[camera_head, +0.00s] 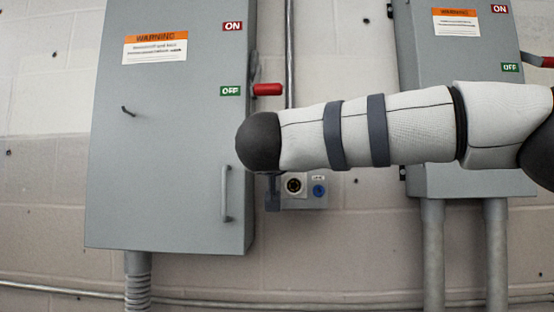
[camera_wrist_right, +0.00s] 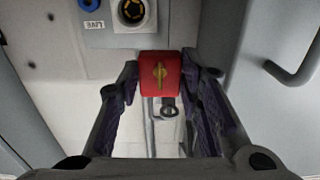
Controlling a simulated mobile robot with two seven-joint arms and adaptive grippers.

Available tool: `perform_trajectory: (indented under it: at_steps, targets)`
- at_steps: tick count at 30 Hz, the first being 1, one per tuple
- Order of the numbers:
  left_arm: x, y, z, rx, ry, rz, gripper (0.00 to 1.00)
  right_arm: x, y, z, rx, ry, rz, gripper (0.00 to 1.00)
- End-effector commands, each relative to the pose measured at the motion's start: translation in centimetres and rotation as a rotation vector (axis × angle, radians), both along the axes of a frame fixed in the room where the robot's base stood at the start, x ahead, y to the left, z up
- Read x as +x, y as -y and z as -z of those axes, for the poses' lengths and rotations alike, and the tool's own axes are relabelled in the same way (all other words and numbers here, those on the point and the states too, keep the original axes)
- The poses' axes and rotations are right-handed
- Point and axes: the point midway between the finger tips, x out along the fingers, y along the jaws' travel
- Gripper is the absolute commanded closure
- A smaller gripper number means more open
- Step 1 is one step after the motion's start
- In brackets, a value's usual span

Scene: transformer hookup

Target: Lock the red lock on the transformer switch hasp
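The red lock (camera_wrist_right: 160,72), with a brass key in its face, is between the fingertips of my right gripper (camera_wrist_right: 160,78) in the right wrist view. Both fingertips appear to press its sides. Grey metal loops (camera_wrist_right: 168,108) show just below it; I cannot tell whether they are shackle or hasp. In the head view my right arm crosses from the right and hides most of its gripper and the lock. The red switch handle (camera_head: 267,89) stands out from the left grey cabinet's side, level with the OFF label (camera_head: 230,91). The hasp is not clearly visible. My left gripper is out of view.
The left grey cabinet (camera_head: 165,190) has a vertical door handle (camera_head: 226,194). A small box (camera_head: 307,201) with a round socket and blue part is beside it. A second grey cabinet (camera_head: 425,60) with conduits stands right. A vertical pipe (camera_head: 290,50) runs between the cabinets.

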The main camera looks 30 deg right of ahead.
Motion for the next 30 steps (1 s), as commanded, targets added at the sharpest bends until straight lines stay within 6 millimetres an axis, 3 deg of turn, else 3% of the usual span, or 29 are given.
perform_trajectory:
  at_steps: [1, 3, 12, 24, 30]
  targets:
    - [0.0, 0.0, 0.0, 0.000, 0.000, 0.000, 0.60, 0.0, 0.0, -0.1, -0.001, 0.001, 0.000, 0.56]
    - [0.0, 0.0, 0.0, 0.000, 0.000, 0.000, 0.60, 0.0, 0.0, -0.1, -0.001, 0.001, 0.000, 0.44]
    - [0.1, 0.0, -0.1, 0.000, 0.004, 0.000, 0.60, -0.2, -0.1, -0.1, 0.000, 0.000, 0.000, 0.44]
    - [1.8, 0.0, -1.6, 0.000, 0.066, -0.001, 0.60, -3.8, -2.2, -0.3, -0.001, 0.004, -0.001, 0.44]
    - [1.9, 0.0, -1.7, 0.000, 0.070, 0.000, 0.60, -4.3, -2.6, 0.0, 0.000, 0.000, 0.001, 0.44]
